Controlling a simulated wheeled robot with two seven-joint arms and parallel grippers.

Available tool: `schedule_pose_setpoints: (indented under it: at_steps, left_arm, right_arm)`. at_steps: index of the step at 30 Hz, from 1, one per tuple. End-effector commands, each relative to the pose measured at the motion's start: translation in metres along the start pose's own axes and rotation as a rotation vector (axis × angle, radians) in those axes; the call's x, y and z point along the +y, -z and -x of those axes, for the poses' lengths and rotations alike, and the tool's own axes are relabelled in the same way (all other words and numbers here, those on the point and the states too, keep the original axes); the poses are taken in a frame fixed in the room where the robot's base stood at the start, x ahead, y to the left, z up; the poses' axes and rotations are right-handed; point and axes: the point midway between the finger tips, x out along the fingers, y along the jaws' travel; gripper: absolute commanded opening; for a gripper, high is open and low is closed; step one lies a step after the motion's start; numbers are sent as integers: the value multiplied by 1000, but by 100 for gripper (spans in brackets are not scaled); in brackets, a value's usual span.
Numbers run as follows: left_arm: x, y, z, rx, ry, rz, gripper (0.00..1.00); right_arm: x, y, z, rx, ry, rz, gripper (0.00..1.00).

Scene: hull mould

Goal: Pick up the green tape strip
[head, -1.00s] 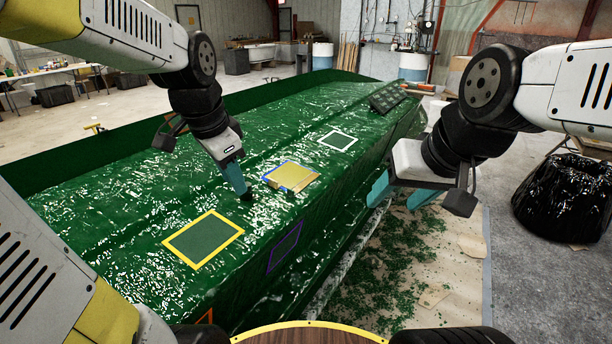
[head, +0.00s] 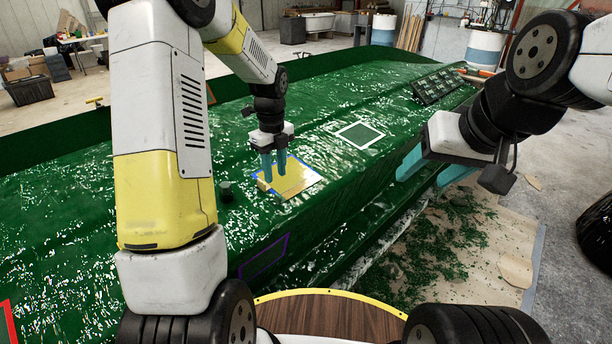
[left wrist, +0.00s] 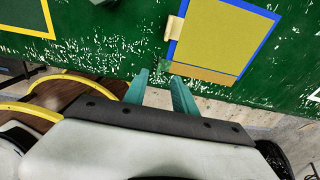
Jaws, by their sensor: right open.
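I cannot clearly make out a green tape strip against the green hull (head: 330,195). In the left wrist view, a small dark green speckled patch (left wrist: 163,66) shows just beyond my left fingertips; I cannot tell if it is tape. My left gripper (head: 275,177) points down over the near-left part of a blue-framed yellow square (head: 300,180). Its teal fingers (left wrist: 158,84) are apart with nothing visible between them. A pale beige piece (left wrist: 174,27) sits at the square's edge. My right gripper (head: 412,165) is open at the hull's right side.
A short dark green cylinder (head: 225,191) stands on the hull left of the yellow square. A white-framed square (head: 360,135), a purple-framed square (head: 263,257) and a dark grid panel (head: 438,86) are also on the hull. Green scraps (head: 440,240) litter the floor sheet.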

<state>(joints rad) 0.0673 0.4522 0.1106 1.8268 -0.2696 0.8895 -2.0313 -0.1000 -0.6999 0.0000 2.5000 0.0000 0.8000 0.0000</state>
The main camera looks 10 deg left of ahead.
Motion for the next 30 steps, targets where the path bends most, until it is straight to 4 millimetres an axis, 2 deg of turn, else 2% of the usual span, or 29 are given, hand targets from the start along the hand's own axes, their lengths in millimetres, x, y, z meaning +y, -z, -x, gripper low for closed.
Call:
schedule_pose_setpoints:
  at_steps: [15, 24, 29, 30]
  left_arm:
    - [0, 4, -66, 1, -1, 1, 33]
    - [0, 3, -71, -1, 1, 2, 33]
    - [0, 3, -71, -1, 1, 2, 1]
    - [0, 3, -71, -1, 1, 2, 0]
  right_arm:
    - [0, 0, 0, 0, 0, 0, 57]
    - [0, 0, 0, 0, 0, 0, 57]
    - [0, 0, 0, 0, 0, 0, 57]
    - [0, 0, 0, 0, 0, 0, 57]
